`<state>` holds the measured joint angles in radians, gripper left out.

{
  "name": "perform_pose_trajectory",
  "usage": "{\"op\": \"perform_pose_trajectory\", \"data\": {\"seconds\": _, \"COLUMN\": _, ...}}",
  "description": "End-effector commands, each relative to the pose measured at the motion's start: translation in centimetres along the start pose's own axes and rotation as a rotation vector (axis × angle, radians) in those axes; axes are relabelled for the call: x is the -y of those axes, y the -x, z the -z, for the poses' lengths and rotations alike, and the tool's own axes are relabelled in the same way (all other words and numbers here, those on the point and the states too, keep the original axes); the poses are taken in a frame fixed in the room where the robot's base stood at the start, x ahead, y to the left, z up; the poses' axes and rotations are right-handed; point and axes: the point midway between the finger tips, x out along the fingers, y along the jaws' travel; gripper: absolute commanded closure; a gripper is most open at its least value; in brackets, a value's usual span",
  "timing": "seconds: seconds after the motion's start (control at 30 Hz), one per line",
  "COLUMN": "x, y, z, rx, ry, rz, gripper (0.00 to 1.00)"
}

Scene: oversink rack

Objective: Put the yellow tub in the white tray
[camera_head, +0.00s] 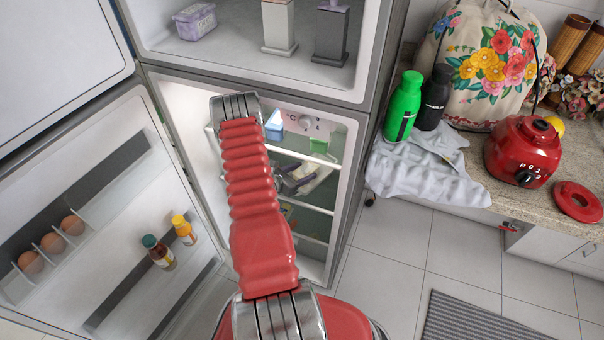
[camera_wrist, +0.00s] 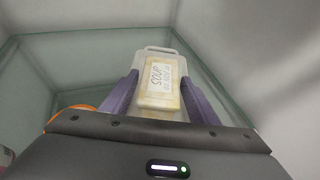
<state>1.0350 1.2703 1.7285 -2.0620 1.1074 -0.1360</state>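The yellow tub (camera_wrist: 162,82) is in the wrist view, a pale yellow box with a white label reading "SOUP". It lies between the two purple fingers of my gripper (camera_wrist: 160,88). The fingers stand apart, with narrow gaps beside the tub's near end; contact at the tips is unclear. A pale tray with a handle loop (camera_wrist: 160,49) shows beyond and around the tub; it looks like the white tray. The tub appears over or in it; I cannot tell how deep. In the head view my gripper is small and partly hidden inside the open fridge.
Glass fridge shelf edges (camera_wrist: 85,38) surround my gripper, with a wall close on the right. An orange item (camera_wrist: 75,112) sits at lower left. In the head view a blue box (camera_head: 274,127) and a green container (camera_head: 319,146) stand on the shelf above. The fridge door (camera_head: 95,235) is open.

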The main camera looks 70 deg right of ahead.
Motion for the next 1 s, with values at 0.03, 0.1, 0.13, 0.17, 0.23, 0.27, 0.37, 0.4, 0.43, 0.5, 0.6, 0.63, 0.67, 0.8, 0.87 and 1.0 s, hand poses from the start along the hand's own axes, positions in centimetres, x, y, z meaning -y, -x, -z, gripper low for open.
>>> {"op": "perform_pose_trajectory", "data": {"seconds": 0.03, "x": 0.0, "y": 0.0, "z": 0.0, "rx": 0.000, "ry": 0.000, "rz": 0.000, "gripper": 0.42}}
{"op": "perform_pose_trajectory", "data": {"seconds": 0.1, "x": 0.0, "y": 0.0, "z": 0.0, "rx": 0.000, "ry": 0.000, "rz": 0.000, "gripper": 0.37}}
{"op": "perform_pose_trajectory", "data": {"seconds": 0.13, "x": 0.0, "y": 0.0, "z": 0.0, "rx": 0.000, "ry": 0.000, "rz": 0.000, "gripper": 0.36}}
{"op": "perform_pose_trajectory", "data": {"seconds": 0.17, "x": 0.0, "y": 0.0, "z": 0.0, "rx": 0.000, "ry": 0.000, "rz": 0.000, "gripper": 0.36}}
{"op": "perform_pose_trajectory", "data": {"seconds": 0.23, "x": 0.0, "y": 0.0, "z": 0.0, "rx": 0.000, "ry": 0.000, "rz": 0.000, "gripper": 0.36}}
{"op": "perform_pose_trajectory", "data": {"seconds": 0.27, "x": 0.0, "y": 0.0, "z": 0.0, "rx": 0.000, "ry": 0.000, "rz": 0.000, "gripper": 0.36}}
{"op": "perform_pose_trajectory", "data": {"seconds": 0.37, "x": 0.0, "y": 0.0, "z": 0.0, "rx": 0.000, "ry": 0.000, "rz": 0.000, "gripper": 0.36}}
{"op": "perform_pose_trajectory", "data": {"seconds": 0.4, "x": 0.0, "y": 0.1, "z": -0.1, "rx": 0.000, "ry": 0.000, "rz": 0.000, "gripper": 0.36}}
{"op": "perform_pose_trajectory", "data": {"seconds": 0.43, "x": 0.0, "y": 0.1, "z": -0.1, "rx": 0.000, "ry": 0.000, "rz": 0.000, "gripper": 0.36}}
{"op": "perform_pose_trajectory", "data": {"seconds": 0.5, "x": -0.1, "y": 0.4, "z": -0.1, "rx": -0.001, "ry": 0.001, "rz": -0.001, "gripper": 0.36}}
{"op": "perform_pose_trajectory", "data": {"seconds": 0.6, "x": -0.1, "y": 1.4, "z": -0.1, "rx": -0.001, "ry": 0.002, "rz": -0.003, "gripper": 0.36}}
{"op": "perform_pose_trajectory", "data": {"seconds": 0.63, "x": -0.1, "y": 1.7, "z": -0.1, "rx": -0.001, "ry": 0.001, "rz": -0.003, "gripper": 0.36}}
{"op": "perform_pose_trajectory", "data": {"seconds": 0.67, "x": -0.2, "y": 2.1, "z": -0.2, "rx": -0.001, "ry": 0.001, "rz": -0.004, "gripper": 0.36}}
{"op": "perform_pose_trajectory", "data": {"seconds": 0.8, "x": -0.2, "y": 4.4, "z": -0.1, "rx": -0.001, "ry": 0.003, "rz": -0.005, "gripper": 0.36}}
{"op": "perform_pose_trajectory", "data": {"seconds": 0.87, "x": -0.2, "y": 5.5, "z": -0.2, "rx": 0.000, "ry": 0.002, "rz": -0.004, "gripper": 0.36}}
{"op": "perform_pose_trajectory", "data": {"seconds": 1.0, "x": -0.2, "y": 8.0, "z": -0.2, "rx": 0.000, "ry": 0.002, "rz": -0.004, "gripper": 0.36}}
